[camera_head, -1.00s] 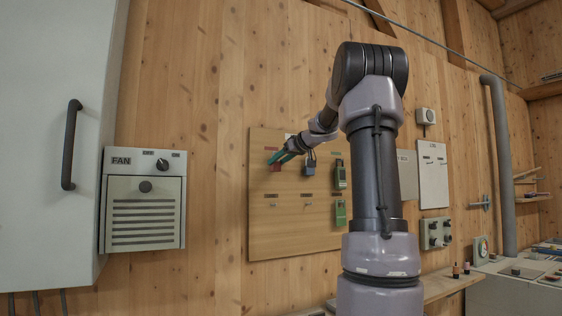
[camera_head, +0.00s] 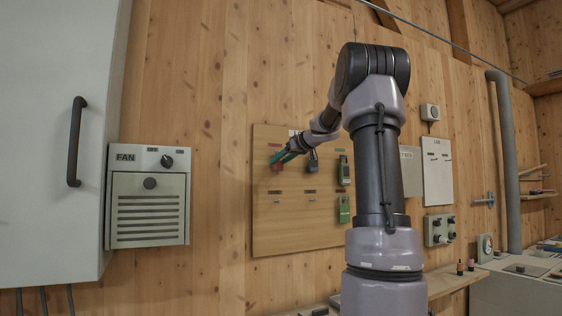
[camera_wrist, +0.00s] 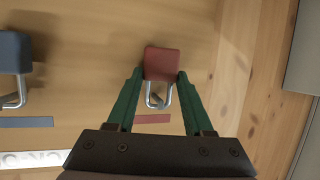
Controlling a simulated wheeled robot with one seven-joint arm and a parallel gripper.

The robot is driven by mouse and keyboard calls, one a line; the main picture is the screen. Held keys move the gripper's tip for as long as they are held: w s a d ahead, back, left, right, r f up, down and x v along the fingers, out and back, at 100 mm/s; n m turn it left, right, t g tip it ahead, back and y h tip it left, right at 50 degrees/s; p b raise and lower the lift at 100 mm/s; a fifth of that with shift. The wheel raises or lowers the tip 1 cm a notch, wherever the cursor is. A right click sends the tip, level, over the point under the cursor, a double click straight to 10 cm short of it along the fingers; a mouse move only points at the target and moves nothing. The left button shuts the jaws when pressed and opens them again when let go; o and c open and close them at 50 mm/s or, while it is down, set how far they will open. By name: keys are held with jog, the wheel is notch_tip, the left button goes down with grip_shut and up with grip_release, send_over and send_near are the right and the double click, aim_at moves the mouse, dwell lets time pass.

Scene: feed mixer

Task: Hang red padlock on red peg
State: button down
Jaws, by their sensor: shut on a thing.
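The red padlock (camera_wrist: 162,64) is between the two green fingers of my gripper (camera_wrist: 159,78) in the wrist view, close to the wooden board (camera_wrist: 60,90). Its grey shackle points toward the red label strip (camera_wrist: 152,118). A small grey stub, perhaps the peg, shows within the shackle loop; I cannot tell whether the shackle is around it. In the head view my gripper (camera_head: 284,157) is at the board's upper left, with the red padlock (camera_head: 277,168) just below its fingers. My gripper is shut on the padlock.
A blue-grey padlock (camera_head: 313,166) hangs to the right of the red one, also in the wrist view (camera_wrist: 14,54). Green padlocks or tags (camera_head: 344,209) are at the board's right side. The fan box (camera_head: 148,195) is left of the board. The lower board is mostly clear.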

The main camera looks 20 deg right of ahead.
jog(key=shift+c, duration=1)
grip_release()
jog(key=shift+s, duration=0.15)
